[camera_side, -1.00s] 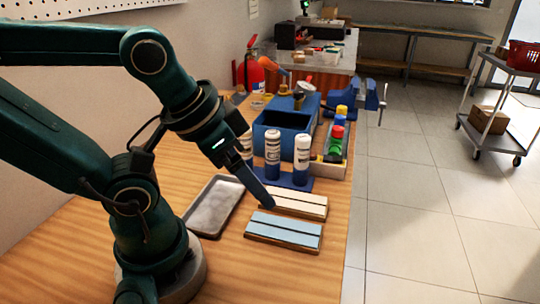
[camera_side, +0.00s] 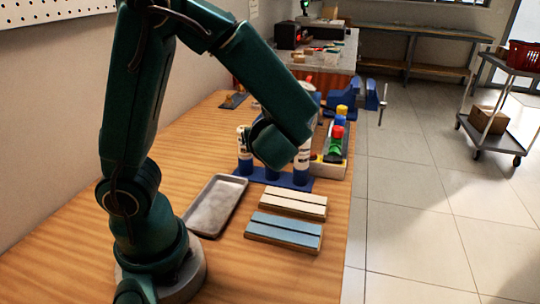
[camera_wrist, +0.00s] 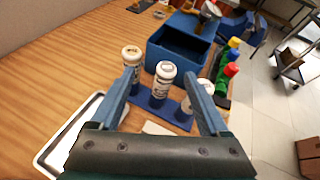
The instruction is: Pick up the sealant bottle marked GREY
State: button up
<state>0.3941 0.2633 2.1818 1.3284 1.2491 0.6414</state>
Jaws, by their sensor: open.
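Three white sealant bottles with blue lower parts stand upright in a blue rack (camera_side: 262,178). The wrist view shows the left bottle (camera_wrist: 131,58), the middle bottle (camera_wrist: 163,80) and the right bottle (camera_wrist: 205,88); their label words are too small to read, so I cannot tell which is GREY. In the side view I see the left bottle (camera_side: 244,150) and right bottle (camera_side: 304,158); my arm hides most of the middle one. My gripper (camera_wrist: 161,82) is open and empty, its fingers either side of the middle bottle in the picture, seemingly short of it.
A blue bin (camera_wrist: 160,55) stands behind the rack. Coloured-cap bottles (camera_side: 337,132) stand in a holder at right. A grey tray (camera_side: 215,205) lies left, and a cream block (camera_side: 295,203) and a blue block (camera_side: 284,232) lie in front. Bare wood is at front left.

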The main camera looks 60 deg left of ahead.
jog(key=w+a+f+m, duration=0.1)
jog(key=w+a+f, duration=0.4)
jog(key=a, duration=0.3)
jog(key=shift+w+a+f, duration=0.25)
jog(key=shift+w+f, duration=0.05)
jog(key=shift+f, duration=0.45)
jog(key=shift+t, duration=0.3)
grip_shut()
jog(key=shift+r, duration=0.1)
